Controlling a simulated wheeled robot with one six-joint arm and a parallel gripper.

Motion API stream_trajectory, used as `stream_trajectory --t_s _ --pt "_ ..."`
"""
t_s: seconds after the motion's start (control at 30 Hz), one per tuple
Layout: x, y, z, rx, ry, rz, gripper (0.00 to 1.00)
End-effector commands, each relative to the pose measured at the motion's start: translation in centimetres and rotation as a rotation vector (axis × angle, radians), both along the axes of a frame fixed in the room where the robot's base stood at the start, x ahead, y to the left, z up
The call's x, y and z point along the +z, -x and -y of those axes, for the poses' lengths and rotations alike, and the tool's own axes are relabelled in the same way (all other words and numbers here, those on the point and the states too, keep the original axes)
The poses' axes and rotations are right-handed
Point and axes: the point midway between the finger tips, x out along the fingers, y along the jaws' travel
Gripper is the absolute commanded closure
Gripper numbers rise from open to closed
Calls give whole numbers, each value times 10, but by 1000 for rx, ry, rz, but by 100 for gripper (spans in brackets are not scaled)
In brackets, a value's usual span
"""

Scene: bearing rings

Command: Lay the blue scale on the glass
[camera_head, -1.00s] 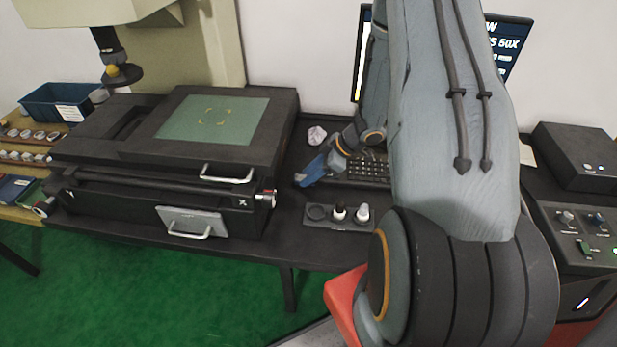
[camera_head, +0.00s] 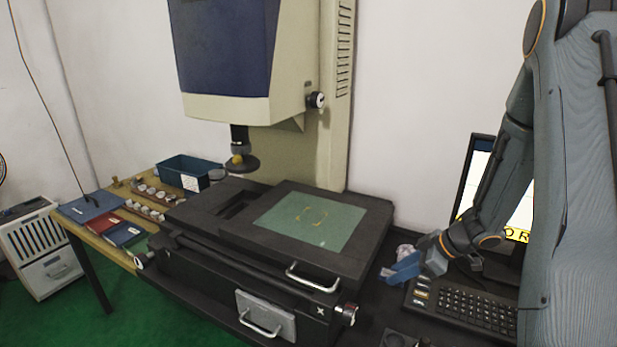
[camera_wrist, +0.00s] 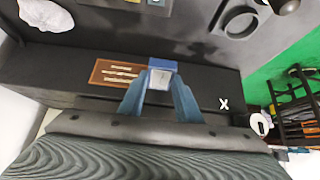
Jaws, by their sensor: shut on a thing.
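The glass (camera_head: 302,215) is a flat green plate with yellow corner marks, set in the top of the black stage (camera_head: 225,193). My gripper (camera_head: 397,274) has blue fingers and hangs to the right of the stage in the head view. In the wrist view my gripper (camera_wrist: 160,84) is shut on a small piece with a blue upper part and a pale grey face, the blue scale (camera_wrist: 162,64). Most of it is hidden between the fingers. The scale is apart from the glass. In the head view I cannot make it out from the blue fingers.
A metal handle (camera_head: 312,278) and a knob (camera_head: 347,314) stick out from the stage. The measuring head (camera_head: 238,160) hangs over the stage's back left. A keyboard (camera_head: 478,308) lies right of my gripper. The glass is clear.

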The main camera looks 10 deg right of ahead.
Motion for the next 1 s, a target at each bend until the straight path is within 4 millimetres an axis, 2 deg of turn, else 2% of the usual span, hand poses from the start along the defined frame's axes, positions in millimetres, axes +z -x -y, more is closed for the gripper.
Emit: stream_trajectory --t_s 0.77,0.87,1.0 --pt "0 -16 -22 2 1 1 96" --pt "-9 -16 -23 0 -2 -2 96" --pt "-34 -15 -24 -1 -3 -4 96"
